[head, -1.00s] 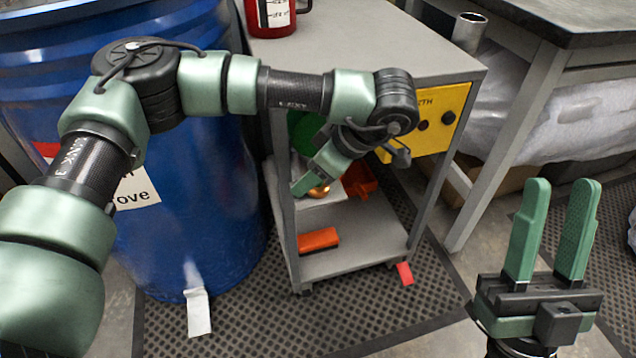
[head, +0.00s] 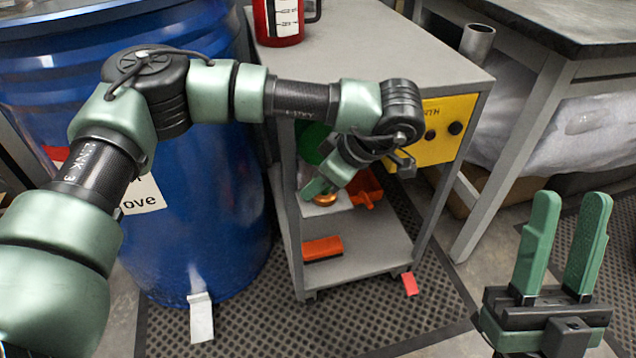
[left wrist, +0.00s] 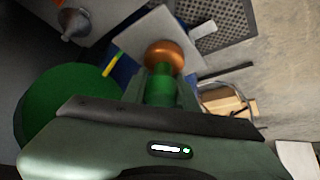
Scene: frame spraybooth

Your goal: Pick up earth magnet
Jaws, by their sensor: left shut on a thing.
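The earth magnet appears to be the copper-coloured round piece (head: 325,200) at the middle level of the grey cart, above a pale plate. In the left wrist view the copper piece (left wrist: 164,54) sits at the ends of the green fingers. My left gripper (head: 318,188) reaches in under the cart top and is shut on this piece; the fingers hide part of it. Whether it touches the plate I cannot tell. My right gripper (head: 567,205) is open and empty, fingers up, at the right of the head view.
The grey cart top (head: 375,50) lies above my left gripper, with a cart post close by. A yellow panel (head: 445,130) is on the cart's side. An orange block (head: 322,248) lies on the lower shelf. A blue barrel (head: 190,210) stands left, a workbench (head: 560,25) right.

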